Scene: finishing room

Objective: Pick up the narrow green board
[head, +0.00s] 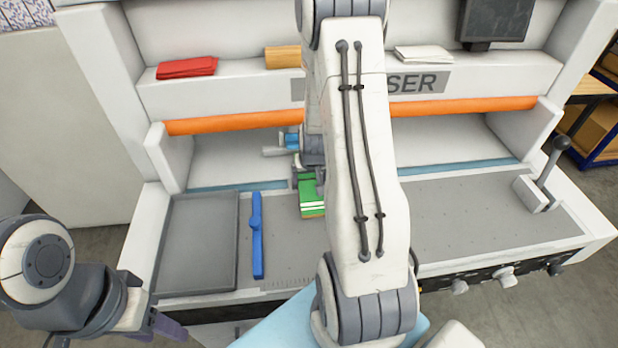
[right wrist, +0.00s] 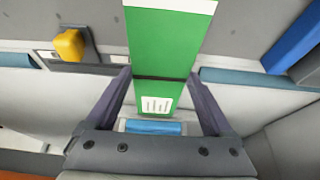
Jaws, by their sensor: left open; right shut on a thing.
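The narrow green board (head: 312,198) is in the middle of the machine's grey bed in the head view, partly hidden by my right arm. In the right wrist view the green board (right wrist: 165,50) runs between the two fingers, with a white end and a white printed label. My right gripper (right wrist: 157,88) is shut on it, one finger at each side. In the head view my right gripper (head: 308,180) is mostly hidden behind my arm. My left gripper (head: 168,328) is at the lower left, open and empty, away from the board.
A blue bar (head: 257,235) lies left of the board, beside a grey tray (head: 198,245). A lever (head: 548,172) stands at the bed's right end. An orange roller bar (head: 235,120) spans the machine above the bed. A red stack (head: 187,68) lies on the upper ledge.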

